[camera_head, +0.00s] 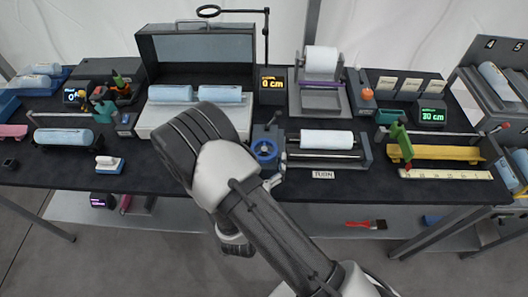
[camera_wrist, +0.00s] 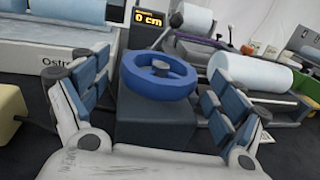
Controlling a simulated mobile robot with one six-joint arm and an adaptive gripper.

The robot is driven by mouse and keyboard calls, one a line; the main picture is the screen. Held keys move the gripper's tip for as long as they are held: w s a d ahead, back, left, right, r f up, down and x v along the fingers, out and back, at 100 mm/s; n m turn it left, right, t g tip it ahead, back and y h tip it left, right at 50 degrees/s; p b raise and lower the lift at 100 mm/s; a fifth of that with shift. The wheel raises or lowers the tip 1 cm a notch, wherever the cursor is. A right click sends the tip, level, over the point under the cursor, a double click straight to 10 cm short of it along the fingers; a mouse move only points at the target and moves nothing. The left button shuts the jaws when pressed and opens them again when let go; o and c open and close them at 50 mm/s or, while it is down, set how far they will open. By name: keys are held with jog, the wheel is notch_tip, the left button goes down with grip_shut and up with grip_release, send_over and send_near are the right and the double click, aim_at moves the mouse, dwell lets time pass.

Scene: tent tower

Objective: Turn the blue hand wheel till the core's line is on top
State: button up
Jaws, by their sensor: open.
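The blue hand wheel (camera_head: 264,151) sits at the left end of a grey roller stand (camera_head: 363,150) on the black table. A pale white-blue core (camera_head: 326,139) lies across the stand's rollers; I cannot make out a line on it. In the wrist view the wheel (camera_wrist: 158,75) lies between the two finger pads of my open gripper (camera_wrist: 155,100), apart from both. The core (camera_wrist: 250,73) shows to the right there, behind the right finger. In the head view my arm hides most of my gripper (camera_head: 272,180), just in front of the wheel.
A "TURN" label (camera_head: 323,175) lies in front of the stand. An open grey case (camera_head: 195,115) with pale cores stands to the left. A "0 cm" display (camera_head: 272,85) and another core holder (camera_head: 320,95) stand behind. A yellow rail (camera_head: 435,153) is at right.

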jog(key=shift+x, duration=1.1)
jog(key=shift+c, duration=0.5)
jog(key=shift+a, duration=0.1)
jog(key=c, duration=1)
